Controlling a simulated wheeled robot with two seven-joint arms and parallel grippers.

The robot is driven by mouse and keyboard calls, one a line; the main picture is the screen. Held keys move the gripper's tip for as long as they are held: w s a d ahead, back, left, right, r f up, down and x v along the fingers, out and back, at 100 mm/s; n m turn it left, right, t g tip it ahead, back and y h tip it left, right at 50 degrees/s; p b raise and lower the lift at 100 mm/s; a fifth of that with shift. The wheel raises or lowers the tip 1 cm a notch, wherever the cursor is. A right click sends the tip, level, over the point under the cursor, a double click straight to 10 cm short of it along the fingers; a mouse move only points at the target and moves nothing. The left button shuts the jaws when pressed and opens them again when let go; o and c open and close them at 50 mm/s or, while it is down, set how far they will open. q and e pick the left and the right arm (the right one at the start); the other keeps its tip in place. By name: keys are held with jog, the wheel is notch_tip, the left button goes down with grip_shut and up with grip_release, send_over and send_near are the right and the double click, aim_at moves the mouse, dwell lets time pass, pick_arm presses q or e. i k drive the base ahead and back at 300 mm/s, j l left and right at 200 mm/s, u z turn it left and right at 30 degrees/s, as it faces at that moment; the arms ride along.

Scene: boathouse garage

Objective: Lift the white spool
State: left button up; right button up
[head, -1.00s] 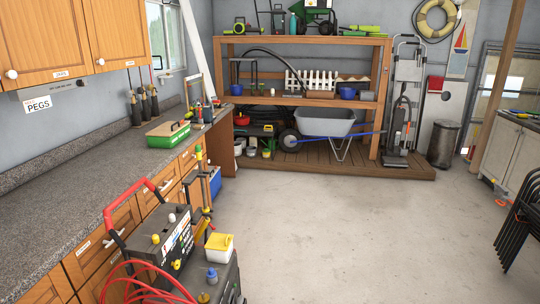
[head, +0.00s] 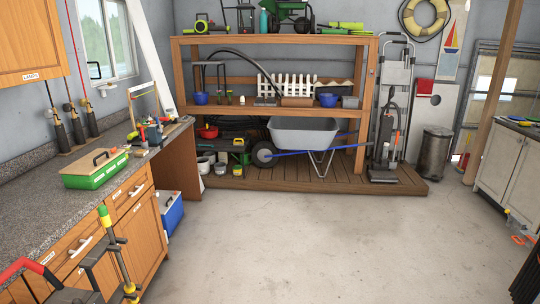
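I cannot make out a white spool for certain. A small white item (head: 242,100) stands on the middle board of the wooden shelf (head: 277,40), and it is too small to tell what it is. Neither of my grippers shows in the head view.
A worktop (head: 40,208) with drawers runs along the left, bearing a green toolbox (head: 92,178). A red-handled machine (head: 25,270) is at the lower left. Black folded chairs (head: 525,275) are at the right edge. The middle floor is clear.

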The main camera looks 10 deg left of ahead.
aim_at(126, 146)
jog(key=i+l+u, duration=0.1)
jog(key=i+u, duration=0.25)
jog(key=i, duration=0.2)
jog(key=i+l+u, duration=0.25)
jog(key=i+u, duration=0.15)
jog(key=i+l+u, duration=0.35)
jog(key=i, duration=0.25)
jog(key=i+l+u, duration=0.4)
jog(key=l, duration=0.15)
jog(key=i+l+u, duration=0.25)
jog(key=l+u, duration=0.2)
jog(key=l, duration=0.15)
jog(key=i+l+u, duration=0.2)
jog(key=l, duration=0.15)
jog(key=k, duration=0.05)
